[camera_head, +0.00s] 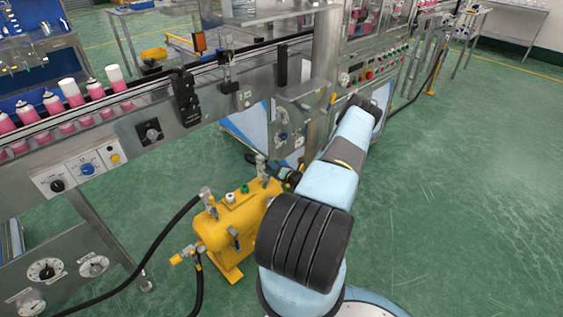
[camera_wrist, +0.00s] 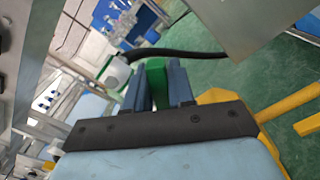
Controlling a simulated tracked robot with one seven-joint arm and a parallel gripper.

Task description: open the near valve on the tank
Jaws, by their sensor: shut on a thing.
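The yellow tank (camera_head: 238,222) stands on the green floor in the head view, with metal fittings and hoses on it. A white knob (camera_head: 230,198) and a green knob (camera_head: 245,188) sit on its top. My gripper (camera_wrist: 155,66) is at the tank's far end in the head view, partly hidden by my arm. In the wrist view its two blue fingers are shut on a green valve handle (camera_wrist: 156,84). A white round knob (camera_wrist: 115,73) shows left of the fingers, apart from them. The held handle's turn angle is hard to tell.
A conveyor (camera_head: 150,103) with pink bottles (camera_head: 72,93) runs behind the tank. A steel control cabinet (camera_head: 300,110) stands close beyond my gripper. A black hose (camera_head: 165,238) leaves the tank at left. The floor (camera_head: 460,200) at right is clear.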

